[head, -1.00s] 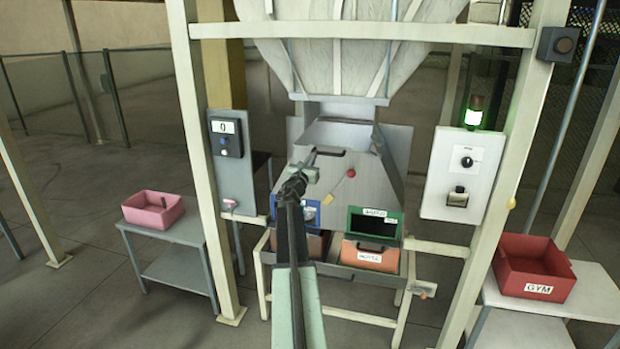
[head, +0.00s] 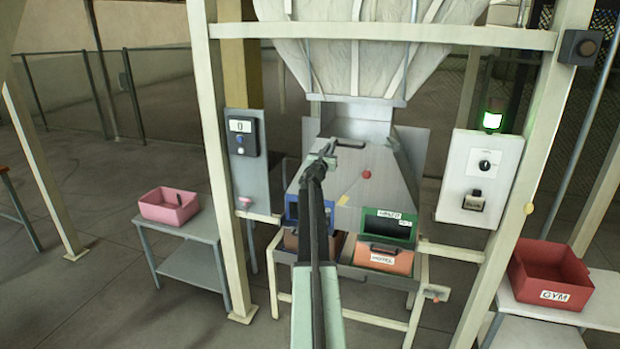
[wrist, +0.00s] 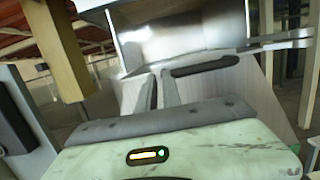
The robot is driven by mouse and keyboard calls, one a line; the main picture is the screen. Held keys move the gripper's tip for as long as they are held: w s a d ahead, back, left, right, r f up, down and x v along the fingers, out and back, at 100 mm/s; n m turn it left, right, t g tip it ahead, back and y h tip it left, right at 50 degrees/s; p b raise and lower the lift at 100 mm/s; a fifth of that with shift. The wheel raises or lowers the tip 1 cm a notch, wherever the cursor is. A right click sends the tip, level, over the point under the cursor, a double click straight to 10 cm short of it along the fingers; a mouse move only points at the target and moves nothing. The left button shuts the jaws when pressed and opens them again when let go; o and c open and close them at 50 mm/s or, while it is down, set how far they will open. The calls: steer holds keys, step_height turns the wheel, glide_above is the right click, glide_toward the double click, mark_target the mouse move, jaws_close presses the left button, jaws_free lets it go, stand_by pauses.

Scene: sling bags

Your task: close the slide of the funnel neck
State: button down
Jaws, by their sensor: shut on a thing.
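The funnel neck (head: 362,101) is the pale collar under the white hopper. Below it the metal slide plate (head: 360,124) sticks out toward me, with a dark handle (head: 350,144) on its front edge. My gripper (head: 332,151) is at the left end of this handle. In the wrist view the two fingers (wrist: 158,88) stand close together beside the dark handle (wrist: 205,66), shut on it. The exact contact at the fingertips is partly hidden. The bright slide plate shows behind the handle in the wrist view (wrist: 180,42).
A control box (head: 479,178) with a lit green lamp (head: 492,120) is on the right. A pink bin (head: 168,208) and a red GYM bin (head: 551,275) stand on side tables. Frame posts flank my arm.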

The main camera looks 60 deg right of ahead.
steer(key=shift+s+d+r, duration=0.1)
steer(key=shift+d+r, duration=0.05)
steer(key=shift+d, duration=0.05)
steer(key=b+v, duration=0.2)
steer(key=v, duration=1.2)
steer(key=shift+a+b, duration=0.25)
steer(key=shift+b, duration=0.05)
steer(key=shift+w, duration=0.2)
